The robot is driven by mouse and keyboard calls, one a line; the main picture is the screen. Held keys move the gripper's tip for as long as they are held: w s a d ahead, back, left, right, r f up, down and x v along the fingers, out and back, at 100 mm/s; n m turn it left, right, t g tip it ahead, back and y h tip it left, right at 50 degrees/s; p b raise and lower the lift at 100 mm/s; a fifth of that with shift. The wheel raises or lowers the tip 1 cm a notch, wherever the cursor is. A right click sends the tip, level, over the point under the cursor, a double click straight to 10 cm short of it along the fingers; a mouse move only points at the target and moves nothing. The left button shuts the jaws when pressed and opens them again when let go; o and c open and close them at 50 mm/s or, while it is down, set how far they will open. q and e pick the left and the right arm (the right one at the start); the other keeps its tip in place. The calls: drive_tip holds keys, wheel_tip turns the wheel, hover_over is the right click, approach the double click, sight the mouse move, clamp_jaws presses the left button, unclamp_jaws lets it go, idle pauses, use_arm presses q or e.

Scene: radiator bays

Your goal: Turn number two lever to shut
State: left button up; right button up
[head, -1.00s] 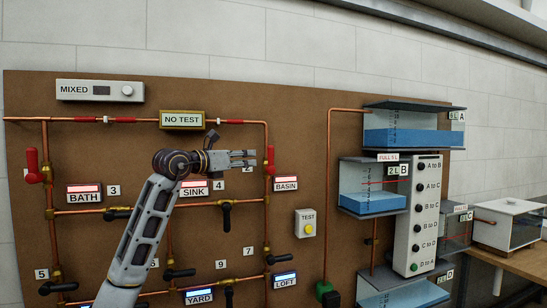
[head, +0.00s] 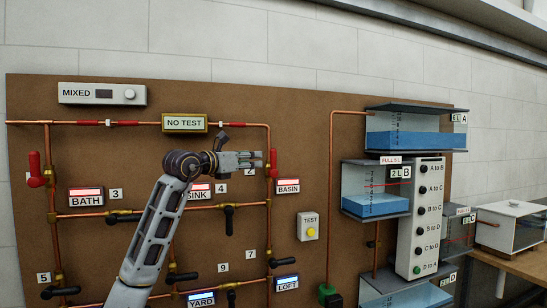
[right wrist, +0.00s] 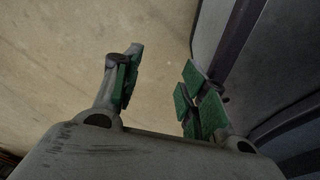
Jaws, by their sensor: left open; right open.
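The number two lever (head: 273,162) has a red handle pointing up on the right-hand copper pipe, beside a number 2 plate (head: 251,172) that is partly covered. My left gripper (head: 257,159) is open, with its fingertips pointing right, just left of the red handle. I cannot tell whether they touch it. My left arm hides part of the SINK sign and the pipes behind it. My right gripper (right wrist: 158,88) is open and empty in the right wrist view, away from the board.
A red lever (head: 36,170) stands at the far left of the board. Several black levers, such as one by number 4 (head: 229,218), sit on the lower pipes. The BASIN sign (head: 288,186) is just below the number two lever. Water tanks (head: 410,130) stand to the right.

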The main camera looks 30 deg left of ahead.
sight(271, 157)
drive_tip(key=s+d+p, duration=0.3)
drive_tip(key=s, duration=0.3)
use_arm(q)
drive_tip(key=shift+w+d+r+p, duration=0.15)
drive_tip(key=shift+w+p, duration=0.15)
drive_tip(key=shift+w, duration=1.1)
drive_tip(key=shift+w+d+f+p, duration=0.1)
drive_tip(key=shift+w+d+p, duration=0.2)
drive_tip(key=shift+w, duration=1.05)
drive_tip(key=shift+w+d+r+p, duration=0.1)
drive_tip(key=shift+w+p, duration=0.25)
drive_tip(key=shift+w, duration=1.05)
drive_tip(key=shift+w+d+p, duration=0.1)
drive_tip(key=shift+w+p, duration=0.65)
drive_tip(key=shift+w, duration=0.8)
drive_tip(key=shift+w+d+p, duration=0.1)
drive_tip(key=shift+w+p, duration=0.2)
drive_tip(key=shift+w, duration=0.15)
drive_tip(key=shift+c, duration=0.3)
clamp_jaws()
use_arm(e)
drive_tip(key=s+a+r, duration=0.1)
drive_tip(key=a+r, duration=0.3)
drive_tip(key=shift+r+g, duration=0.3)
